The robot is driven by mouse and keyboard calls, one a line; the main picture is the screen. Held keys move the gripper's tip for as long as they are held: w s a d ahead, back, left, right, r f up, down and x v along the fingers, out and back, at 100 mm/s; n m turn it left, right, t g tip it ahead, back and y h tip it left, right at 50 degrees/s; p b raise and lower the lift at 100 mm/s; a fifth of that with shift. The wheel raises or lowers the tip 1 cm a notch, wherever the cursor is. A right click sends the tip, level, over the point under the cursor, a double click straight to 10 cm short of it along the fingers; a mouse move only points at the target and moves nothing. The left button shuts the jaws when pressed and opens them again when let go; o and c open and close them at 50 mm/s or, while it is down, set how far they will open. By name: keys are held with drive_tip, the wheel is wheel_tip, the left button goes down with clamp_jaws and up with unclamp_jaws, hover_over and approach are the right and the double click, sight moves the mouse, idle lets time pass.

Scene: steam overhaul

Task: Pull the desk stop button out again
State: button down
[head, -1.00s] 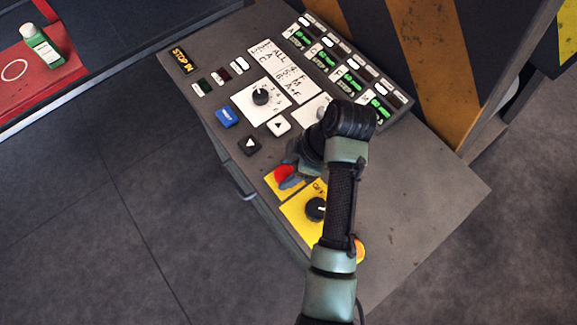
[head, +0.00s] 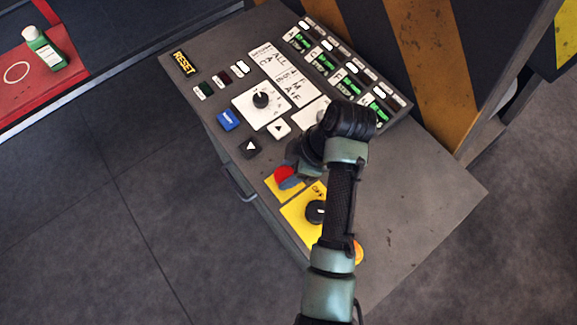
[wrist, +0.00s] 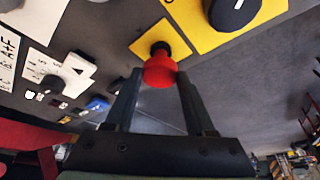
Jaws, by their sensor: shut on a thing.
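The red stop button (head: 283,174) sits on a yellow plate (head: 271,185) near the front edge of the grey desk (head: 420,200). In the wrist view the red button (wrist: 160,72) stands out from its yellow plate on a dark stem. My gripper (wrist: 158,76) has its two fingers at either side of the red cap, shut on it. In the head view my gripper (head: 290,181) is at the button, and my arm hides part of the desk behind it.
A black rotary knob (head: 315,211) on a larger yellow plate is close beside the button, partly behind my arm. A blue button (head: 228,120), black and white arrow buttons and a selector dial (head: 261,99) lie further left. The desk's right part is bare.

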drive_tip(key=shift+w+r, duration=0.15)
drive_tip(key=shift+r, duration=0.05)
drive_tip(key=shift+c, duration=1.1)
unclamp_jaws()
drive_tip(key=p+v, duration=0.7)
drive_tip(key=v, duration=0.6)
